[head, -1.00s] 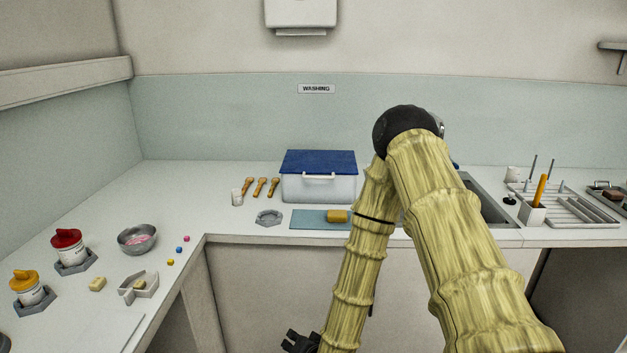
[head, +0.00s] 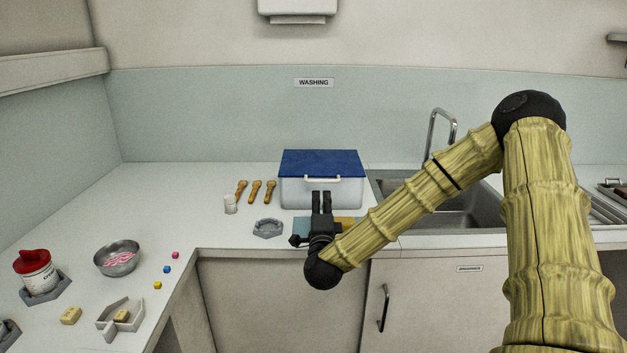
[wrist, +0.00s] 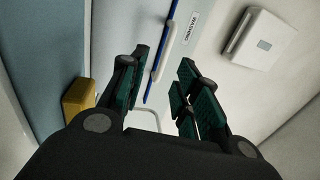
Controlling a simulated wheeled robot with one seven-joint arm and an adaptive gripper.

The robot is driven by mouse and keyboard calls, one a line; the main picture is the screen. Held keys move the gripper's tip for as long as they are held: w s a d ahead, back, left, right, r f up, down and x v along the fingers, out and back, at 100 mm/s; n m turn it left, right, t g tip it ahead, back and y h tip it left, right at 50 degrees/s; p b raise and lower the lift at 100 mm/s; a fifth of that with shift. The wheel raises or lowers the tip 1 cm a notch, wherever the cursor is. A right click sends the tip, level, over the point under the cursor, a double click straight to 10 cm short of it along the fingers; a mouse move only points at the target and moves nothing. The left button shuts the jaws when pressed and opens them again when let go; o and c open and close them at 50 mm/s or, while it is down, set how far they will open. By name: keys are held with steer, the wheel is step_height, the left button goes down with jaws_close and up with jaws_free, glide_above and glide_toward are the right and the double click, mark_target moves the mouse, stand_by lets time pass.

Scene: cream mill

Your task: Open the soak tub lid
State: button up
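The soak tub (head: 345,193) is a white box on the back counter, with its blue lid (head: 320,163) lying shut on top. A white bar handle (head: 323,178) runs along the lid's front edge. My gripper (head: 321,194) is in front of the tub and just below the handle, pointing at it. In the wrist view the gripper (wrist: 160,90) is open, its green-padded fingers apart. The white handle (wrist: 167,52) and the lid's blue edge (wrist: 173,10) show beyond and between the fingers, with no visible contact.
The sink (head: 465,215) and tap (head: 441,125) are on the right.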

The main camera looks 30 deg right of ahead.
mark_target(321, 181)
steer(key=shift+w+d+r, duration=0.1)
steer(key=shift+d+r, duration=0.1)
steer(key=shift+r, duration=0.1)
steer(key=x, duration=0.2)
steer(key=p+x, duration=0.1)
steer(key=x, duration=0.5)
steer(key=shift+r+p, duration=0.3)
steer(key=shift+p, duration=0.1)
steer(key=shift+w+d, duration=0.3)
steer(key=shift+w, duration=0.35)
jaws_close()
